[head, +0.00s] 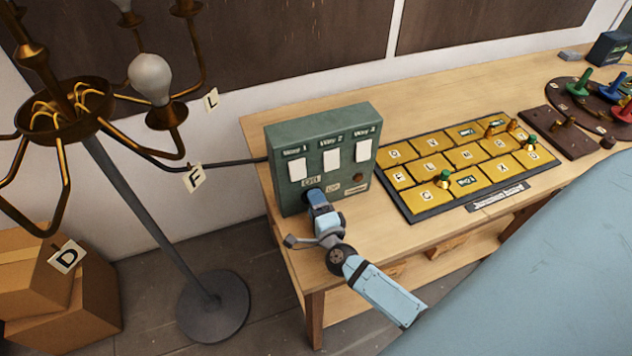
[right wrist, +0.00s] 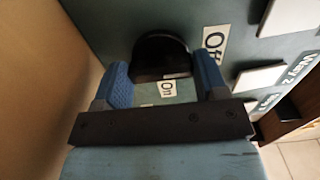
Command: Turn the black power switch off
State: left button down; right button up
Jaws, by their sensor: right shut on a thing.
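The green control box (head: 320,125) stands at the left end of the wooden table, with three white plates marked Way 1, Way 2 and Way 3. The black power switch (right wrist: 160,52) is on its front face, low and to the left; the gripper hides it in the head view. In the right wrist view, an Off label (right wrist: 214,42) lies to the right of the switch and an On label (right wrist: 168,88) lies below it. My right gripper (head: 314,193) is at the box front, its blue fingers shut on the switch from both sides. My left gripper is not in view.
A yellow-tiled board (head: 420,203) lies on the table right of the box. A brown rack (head: 572,132) and coloured pegs are farther right. A brass lamp (head: 65,105) on a grey pole stands left of the table, above cardboard boxes (head: 70,310). A dark cable (head: 225,163) reaches the box's left side.

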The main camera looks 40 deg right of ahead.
jog(key=o, duration=0.9)
jog(key=shift+o, duration=0.2)
jog(key=b+v, duration=0.3)
jog(key=v, duration=0.9)
jog(key=shift+s+f, duration=0.15)
jog(key=shift+s, duration=0.25)
jog(key=shift+s+a, duration=0.15)
jog(key=shift+s, duration=0.4)
